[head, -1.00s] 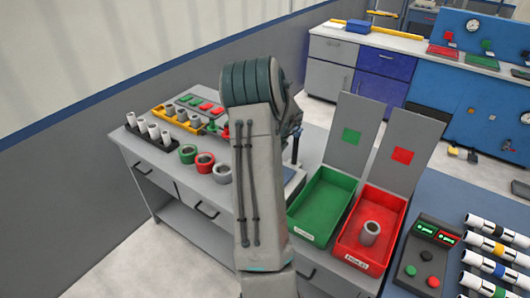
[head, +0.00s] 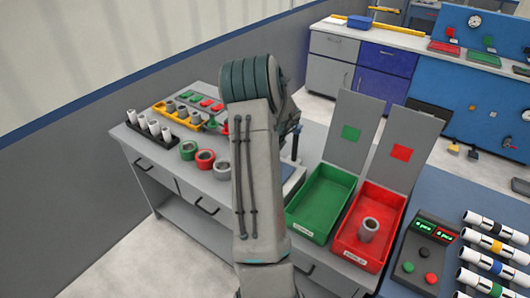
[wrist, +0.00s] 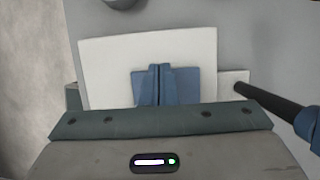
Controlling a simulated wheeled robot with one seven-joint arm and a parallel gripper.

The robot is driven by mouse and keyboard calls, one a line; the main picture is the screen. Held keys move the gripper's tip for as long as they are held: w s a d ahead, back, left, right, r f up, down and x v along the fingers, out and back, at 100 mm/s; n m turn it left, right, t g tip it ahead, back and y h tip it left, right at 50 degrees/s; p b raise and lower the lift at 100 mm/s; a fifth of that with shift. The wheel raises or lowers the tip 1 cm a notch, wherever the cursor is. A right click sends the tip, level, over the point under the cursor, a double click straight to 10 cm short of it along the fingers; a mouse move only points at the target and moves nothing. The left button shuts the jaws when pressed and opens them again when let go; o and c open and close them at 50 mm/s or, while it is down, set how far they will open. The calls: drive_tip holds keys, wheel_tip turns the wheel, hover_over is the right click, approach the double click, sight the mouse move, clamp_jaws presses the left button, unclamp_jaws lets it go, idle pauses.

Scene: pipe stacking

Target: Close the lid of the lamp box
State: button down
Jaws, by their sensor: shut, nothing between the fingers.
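I cannot tell for sure which thing is the lamp box. A grey ring-shaped part (head: 369,229) lies in the red bin. In the head view my arm hides the gripper.
A dark rod (wrist: 270,100) stands close to the right of my fingers. Rings (head: 188,150) and short pipes sit on the left bench.

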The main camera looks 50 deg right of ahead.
drive_tip(key=w+a+r, duration=0.1)
drive_tip(key=w+r, duration=0.6)
drive_tip(key=r, duration=0.4)
drive_tip(key=s+a+r+n, duration=0.1)
drive_tip(key=a+r+n, duration=0.5)
drive_tip(key=a, duration=0.5)
drive_tip(key=s+a+r+n+y, duration=0.1)
drive_tip(key=s+a+r+n, duration=0.15)
drive_tip(key=a+n, duration=0.35)
drive_tip(key=s+a+r+n, duration=0.2)
drive_tip(key=s+a+n, duration=0.1)
drive_tip(key=a, duration=0.5)
drive_tip(key=s+a+n+h, duration=0.1)
drive_tip(key=s+a+n, duration=1.3)
drive_tip(key=s+n, duration=0.4)
drive_tip(key=shift+s+a+f+n+g+h+b, duration=0.2)
drive_tip(key=shift+s+a+n+g+h+b, duration=0.1)
drive_tip(key=shift+a+n+h+b, duration=0.15)
